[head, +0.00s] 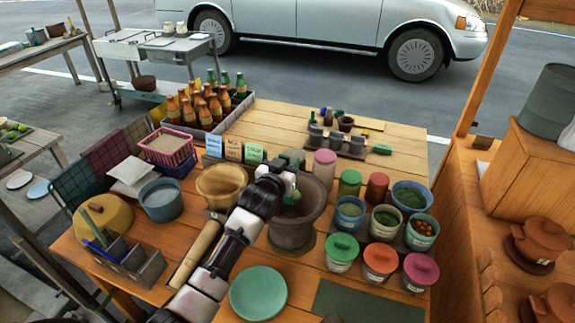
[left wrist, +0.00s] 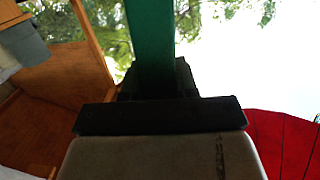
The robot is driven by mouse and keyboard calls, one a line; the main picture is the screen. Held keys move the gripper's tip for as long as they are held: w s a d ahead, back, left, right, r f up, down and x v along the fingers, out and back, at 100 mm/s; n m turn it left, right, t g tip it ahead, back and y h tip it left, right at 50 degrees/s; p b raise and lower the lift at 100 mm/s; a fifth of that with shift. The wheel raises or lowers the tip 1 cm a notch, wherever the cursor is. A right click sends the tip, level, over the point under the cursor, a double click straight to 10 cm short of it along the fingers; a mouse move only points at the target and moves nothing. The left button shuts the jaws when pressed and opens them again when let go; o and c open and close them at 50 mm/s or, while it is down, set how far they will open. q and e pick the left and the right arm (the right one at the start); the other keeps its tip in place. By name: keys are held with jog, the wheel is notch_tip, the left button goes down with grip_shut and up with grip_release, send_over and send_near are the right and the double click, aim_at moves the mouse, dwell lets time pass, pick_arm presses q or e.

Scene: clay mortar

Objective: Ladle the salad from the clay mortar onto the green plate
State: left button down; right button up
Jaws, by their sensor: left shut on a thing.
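The brown clay mortar (head: 290,238) stands near the middle of the wooden table. My left arm reaches up from the bottom, and my left gripper (head: 288,184) is over the mortar's upper left rim. In the left wrist view this gripper (left wrist: 155,95) is shut on a green handle (left wrist: 150,45), apparently the ladle's. A small green patch (head: 291,198) shows at the mortar's mouth; I cannot tell whether it is ladle or salad. The green plate (head: 258,293) lies bare at the front, below the mortar. My right gripper is not seen.
Several lidded jars, including a pink one (head: 420,270), and open tubs stand right of the mortar. A wooden bowl (head: 222,184) and wooden pestle (head: 196,252) are on its left. A dark green mat (head: 365,302) lies right of the plate. Bottles (head: 207,103) stand in a back crate.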

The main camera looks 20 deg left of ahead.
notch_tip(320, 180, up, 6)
jog(key=p, duration=0.5)
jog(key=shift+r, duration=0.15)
